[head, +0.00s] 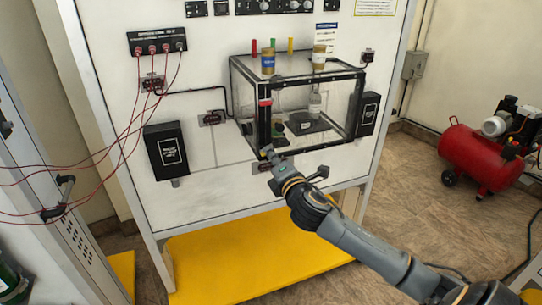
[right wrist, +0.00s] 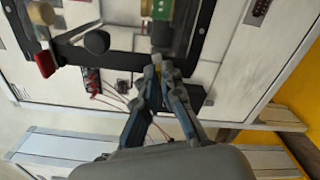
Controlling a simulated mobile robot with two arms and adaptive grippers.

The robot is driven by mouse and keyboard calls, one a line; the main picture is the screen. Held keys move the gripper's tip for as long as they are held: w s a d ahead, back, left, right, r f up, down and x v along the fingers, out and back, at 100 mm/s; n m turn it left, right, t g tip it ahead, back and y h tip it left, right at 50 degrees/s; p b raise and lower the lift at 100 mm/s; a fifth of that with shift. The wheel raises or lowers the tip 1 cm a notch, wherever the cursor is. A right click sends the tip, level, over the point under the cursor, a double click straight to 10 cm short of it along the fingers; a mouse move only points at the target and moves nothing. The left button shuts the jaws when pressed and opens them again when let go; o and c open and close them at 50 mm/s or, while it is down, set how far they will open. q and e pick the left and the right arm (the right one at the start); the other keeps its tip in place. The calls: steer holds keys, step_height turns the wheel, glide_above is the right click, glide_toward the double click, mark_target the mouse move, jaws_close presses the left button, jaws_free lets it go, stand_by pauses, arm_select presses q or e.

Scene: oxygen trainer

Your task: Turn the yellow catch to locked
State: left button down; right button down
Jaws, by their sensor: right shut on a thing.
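My right gripper (head: 267,152) reaches up to the lower front left corner of the clear, black-framed box on the panel. In the right wrist view the gripper (right wrist: 160,66) has its fingertips close together at the box's black frame. It is shut on a small yellow piece, the yellow catch (right wrist: 158,68), of which only a sliver shows between the fingertips. In the head view the catch is hidden by the fingers, and its turn angle cannot be told. My left gripper is not in view.
The clear box (head: 343,137) holds a bottle (head: 315,104) and a dark block. A black box (head: 166,151) is mounted left. Red cables (head: 125,140) hang at left. A red compressor (head: 470,155) stands right.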

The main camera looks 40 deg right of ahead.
steer(key=m, duration=0.4)
steer(key=shift+d+f+m, duration=0.1)
steer(key=shift+f+m, duration=0.1)
steer(key=shift+m, duration=0.2)
stand_by(0.4)
steer(key=c, duration=1.5)
jaws_free()
steer(key=v, duration=1.2)
steer(key=shift+f, duration=0.1)
